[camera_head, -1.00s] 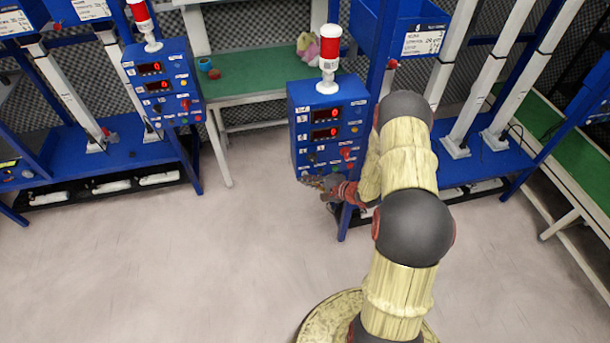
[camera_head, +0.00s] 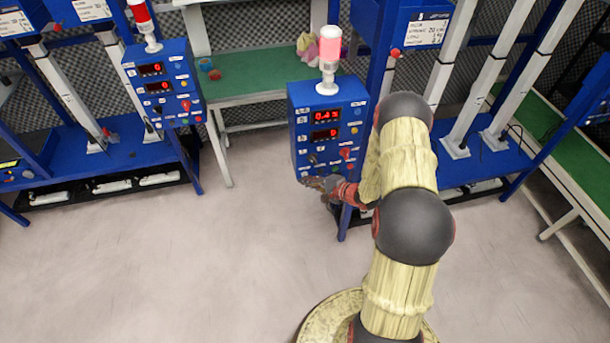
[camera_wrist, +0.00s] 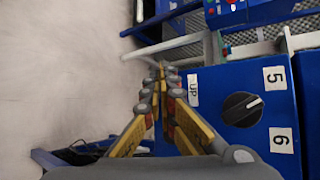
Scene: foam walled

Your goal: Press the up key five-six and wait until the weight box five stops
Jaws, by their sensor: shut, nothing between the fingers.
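My gripper (camera_wrist: 158,75) is shut and empty, with its fingertips beside the "UP" label (camera_wrist: 193,90) on the blue control box. The key by that label is hidden behind the fingers. To the right of it, a black knob (camera_wrist: 242,108) has its white mark turned toward the "5" label; a "6" label is below. In the head view, the gripper (camera_head: 308,181) is at the lower front of the control box (camera_head: 302,110). Its upper display (camera_head: 325,115) reads about 0.4; the lower reads 0. The beacon (camera_head: 330,47) on top glows pink. A blue weight box (camera_head: 385,15) is raised behind my arm.
A green-topped table (camera_head: 255,75) is between the two stations. White posts (camera_head: 475,100) stand at right. The floor (camera_head: 150,270) in front is clear.

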